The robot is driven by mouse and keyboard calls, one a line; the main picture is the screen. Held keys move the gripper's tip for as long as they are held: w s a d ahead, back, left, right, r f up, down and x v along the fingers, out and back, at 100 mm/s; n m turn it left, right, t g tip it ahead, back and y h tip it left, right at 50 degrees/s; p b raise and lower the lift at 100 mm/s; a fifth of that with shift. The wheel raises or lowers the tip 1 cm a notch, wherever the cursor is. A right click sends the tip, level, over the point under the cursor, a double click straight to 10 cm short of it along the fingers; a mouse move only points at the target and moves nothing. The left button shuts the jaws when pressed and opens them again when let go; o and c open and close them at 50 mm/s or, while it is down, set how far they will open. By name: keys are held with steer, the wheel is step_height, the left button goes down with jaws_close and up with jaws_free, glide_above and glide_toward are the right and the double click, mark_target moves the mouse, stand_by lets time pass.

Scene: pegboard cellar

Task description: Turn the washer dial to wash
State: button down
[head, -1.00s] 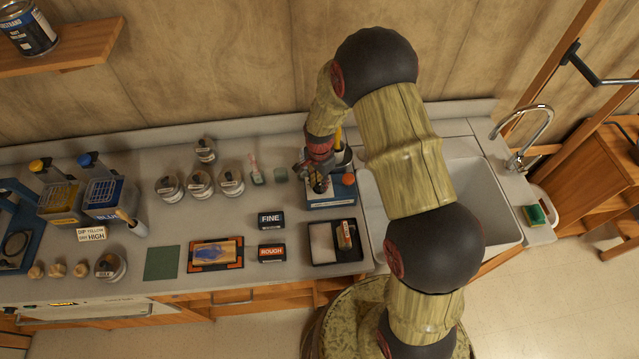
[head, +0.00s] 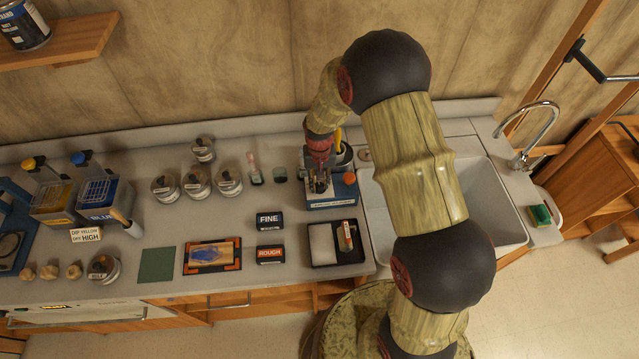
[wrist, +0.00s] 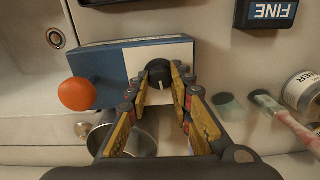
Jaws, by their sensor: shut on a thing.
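The washer (head: 340,203) is a blue and white box on the counter, left of the sink. It has a round orange knob (head: 349,178) on its right side, which also shows at the left in the wrist view (wrist: 77,94). The washer dial (wrist: 159,74) is a black knob with a pale pointer mark, on the white part of the box. My gripper (wrist: 159,88) has one finger on each side of the dial and is shut on it. In the head view my gripper (head: 319,182) hides the dial. I cannot read any dial labels.
A metal cup (wrist: 128,132) stands close behind the washer. A black tray (head: 336,257) and the FINE block (head: 269,220) lie in front of it. Glass jars (head: 228,182) stand to the left. The sink (head: 480,210) is at the right.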

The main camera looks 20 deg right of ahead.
mark_target(319, 185)
steer(key=n+b, duration=0.1)
steer(key=n, duration=0.3)
steer(key=shift+n, duration=0.3)
steer(key=n, duration=0.4)
steer(key=shift+w+r+n+b, duration=0.1)
steer(key=shift+n+b, duration=0.2)
steer(key=shift+n, duration=0.1)
steer(key=c, duration=1.7)
jaws_free()
steer(key=shift+o, duration=0.7)
step_height(319, 185, up, 12)
